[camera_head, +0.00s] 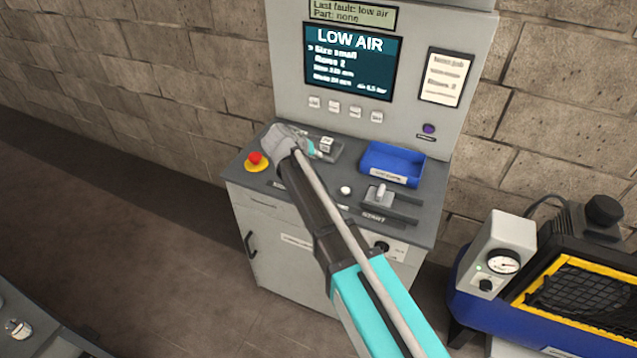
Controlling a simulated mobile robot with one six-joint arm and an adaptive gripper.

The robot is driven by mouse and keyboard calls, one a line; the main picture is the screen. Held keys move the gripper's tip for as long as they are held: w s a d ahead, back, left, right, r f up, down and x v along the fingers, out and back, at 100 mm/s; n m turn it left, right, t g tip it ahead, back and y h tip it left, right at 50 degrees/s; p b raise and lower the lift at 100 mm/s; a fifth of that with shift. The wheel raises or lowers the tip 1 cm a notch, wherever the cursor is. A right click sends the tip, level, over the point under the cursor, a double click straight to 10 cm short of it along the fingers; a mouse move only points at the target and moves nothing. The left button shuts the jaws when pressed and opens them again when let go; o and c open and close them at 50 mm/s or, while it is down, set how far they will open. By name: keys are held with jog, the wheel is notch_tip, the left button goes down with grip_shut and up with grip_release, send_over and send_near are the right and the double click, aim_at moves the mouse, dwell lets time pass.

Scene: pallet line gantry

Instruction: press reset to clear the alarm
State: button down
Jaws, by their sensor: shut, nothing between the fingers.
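The console screen (350,60) reads "LOW AIR" in large letters, with smaller lines below it. A small display (352,14) above it reads "Last fault: low air" and "Part: none". A row of small pale buttons (335,107) sits under the screen; their labels are too small to read, so I cannot tell which control is reset. My gripper (318,154) is shut and empty over the left part of the console desk (260,187), beside a small raised block with pale keys (327,142). My wrist hides part of the desk, and the fingertips are hard to make out.
A red emergency-stop button (255,158) on a yellow base is left of my wrist. A blue tray (393,163), a white button (346,190) and a lever (380,195) are to the right. A gauge box (500,255) stands at the right.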

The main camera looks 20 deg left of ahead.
jog(key=shift+f+b, duration=3.75)
jog(key=shift+f, duration=0.2)
jog(key=shift+f, duration=0.1)
jog(key=shift+f+b, duration=0.3)
jog(key=shift+b, duration=0.1)
jog(key=shift+f+b, duration=0.45)
jog(key=shift+r, duration=0.2)
jog(key=shift+r+p, duration=0.7)
jog(key=shift+p, duration=0.2)
notch_tip(320, 180, up, 5)
jog(key=p, duration=0.5)
